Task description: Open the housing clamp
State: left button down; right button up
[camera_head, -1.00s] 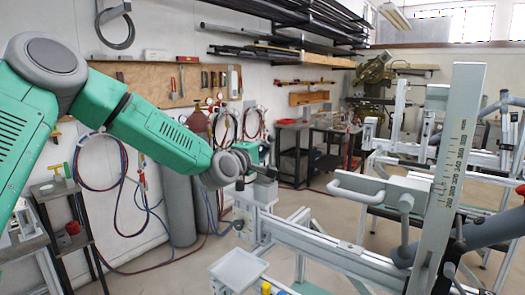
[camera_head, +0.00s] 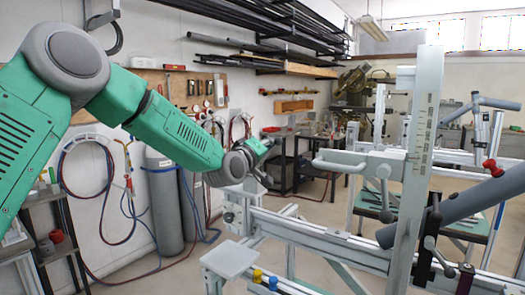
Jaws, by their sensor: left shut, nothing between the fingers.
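The frame jig's pale rail (camera_head: 330,238) runs across the lower right, with an upright scale post (camera_head: 420,150). A pale U-shaped handle (camera_head: 340,161) sticks out left from a block on the post. A dark clamp with a lever (camera_head: 430,232) stands at a thick grey tube (camera_head: 465,203). I cannot tell which part is the housing clamp, or whether it is open. My left gripper (camera_head: 265,180) is shut and empty, left of the U-shaped handle and apart from it, near the block (camera_head: 240,212) at the rail's left end. My right gripper is out of view.
A small pale plate (camera_head: 230,261) and yellow and blue knobs (camera_head: 264,279) sit at the jig's lower left. Gas cylinders (camera_head: 165,205) and hoses stand by the left wall. More jig frames and a workbench are behind. Open floor shows between jig and wall.

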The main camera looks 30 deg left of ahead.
pick_arm(q)
jog(key=m, duration=0.1)
jog(key=f+m+b, duration=0.2)
jog(key=m, duration=0.1)
jog(key=shift+s+d+h, duration=0.25)
jog(key=shift+d+h, duration=0.05)
jog(key=shift+d, duration=0.1)
jog(key=m, duration=0.1)
jog(key=d+f+m+b, duration=0.1)
jog(key=m, duration=0.1)
jog(key=d+m+h+b, duration=0.1)
jog(key=shift+d+f+m+t, duration=0.15)
jog(key=shift+f+m+t, duration=0.15)
jog(key=shift+b, duration=0.3)
jog(key=shift+f, duration=0.1)
